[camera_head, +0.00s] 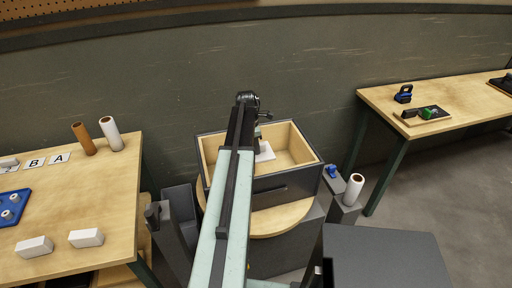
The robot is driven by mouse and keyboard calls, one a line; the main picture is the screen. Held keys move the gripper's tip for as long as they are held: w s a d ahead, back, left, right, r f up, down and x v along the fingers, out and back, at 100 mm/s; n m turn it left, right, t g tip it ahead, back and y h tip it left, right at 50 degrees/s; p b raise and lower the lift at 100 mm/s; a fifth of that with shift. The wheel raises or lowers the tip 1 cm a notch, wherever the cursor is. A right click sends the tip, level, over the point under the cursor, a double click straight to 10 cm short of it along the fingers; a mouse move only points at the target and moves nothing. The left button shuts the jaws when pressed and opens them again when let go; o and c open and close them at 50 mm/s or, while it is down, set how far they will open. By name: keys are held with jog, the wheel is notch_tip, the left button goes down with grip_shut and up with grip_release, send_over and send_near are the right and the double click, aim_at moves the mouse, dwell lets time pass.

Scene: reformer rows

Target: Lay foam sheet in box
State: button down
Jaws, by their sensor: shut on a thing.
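The box (287,186), dark grey outside with pale wood inside, stands open at the top on a round wooden top in the middle of the view. My gripper (260,146) is over the box's inside, partly hidden by my own arm. It is shut on the white foam sheet (266,153), which shows as a small pale patch within the box's outline. My arm hides the sheet's left part. I cannot tell whether the sheet touches the box floor.
The left table (97,193) holds white blocks (86,238), a blue tray (12,207), letter cards and two rolls (110,134). A white roll (353,189) stands right of the box. The right table (458,93) holds small tools. Grey floor lies open at far right.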

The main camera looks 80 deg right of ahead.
jog(key=shift+f+b, duration=6.85)
jog(key=shift+f, duration=0.35)
jog(key=c, duration=1.1)
grip_release()
jog(key=shift+c, duration=0.2)
jog(key=shift+r, duration=0.1)
notch_tip(320, 180, up, 8)
jog(key=w+p, duration=0.1)
jog(key=p, duration=0.7)
jog(key=shift+a, duration=0.25)
